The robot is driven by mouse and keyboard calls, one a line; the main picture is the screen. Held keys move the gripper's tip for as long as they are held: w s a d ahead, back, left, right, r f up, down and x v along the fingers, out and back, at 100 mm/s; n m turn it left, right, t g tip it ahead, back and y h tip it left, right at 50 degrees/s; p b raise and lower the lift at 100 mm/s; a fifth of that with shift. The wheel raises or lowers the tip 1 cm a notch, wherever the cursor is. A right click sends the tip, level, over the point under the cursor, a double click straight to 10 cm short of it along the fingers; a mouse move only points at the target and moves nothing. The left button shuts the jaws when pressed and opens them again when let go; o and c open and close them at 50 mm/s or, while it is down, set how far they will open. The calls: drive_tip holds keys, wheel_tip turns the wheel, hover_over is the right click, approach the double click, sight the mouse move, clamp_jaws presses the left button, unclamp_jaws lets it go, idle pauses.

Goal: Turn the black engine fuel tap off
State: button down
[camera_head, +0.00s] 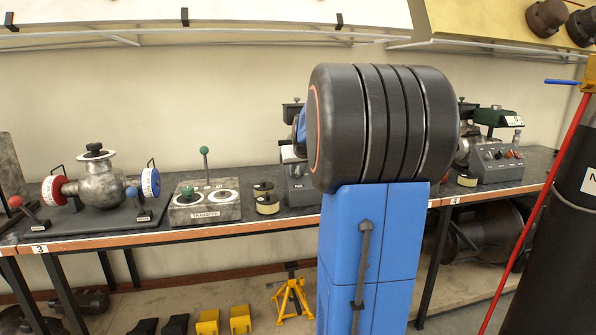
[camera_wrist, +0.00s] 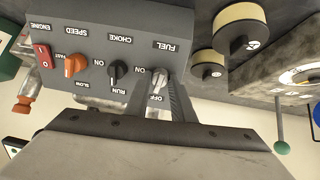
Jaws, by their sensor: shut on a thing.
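The black engine's grey control panel (camera_wrist: 95,55) is upside down in the wrist view. Its fuel tap (camera_wrist: 161,76) is a small pale lever knob under the FUEL label, with ON to its left and OFF below. My gripper (camera_wrist: 160,86) has one finger on each side of the tap and is shut on it. The tap's lever lies roughly along the fingers, its lower end near OFF; its exact angle is partly hidden. In the head view, the black engine (camera_head: 299,187) is mostly hidden behind my arm, and the gripper is hidden.
A black choke knob (camera_wrist: 116,72), orange speed knob (camera_wrist: 74,65) and red engine switch (camera_wrist: 43,56) share the panel. Round tins (camera_head: 266,200) and the transfer box (camera_head: 205,209) stand left of the engine. A green-topped engine (camera_head: 497,117) stands farther right on the bench.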

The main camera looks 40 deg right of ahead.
drive_tip(key=shift+n, duration=1.1)
drive_tip(key=c, duration=1.5)
unclamp_jaws()
drive_tip(key=v, duration=1.7)
drive_tip(key=shift+s+a, duration=0.1)
drive_tip(key=shift+s, duration=0.2)
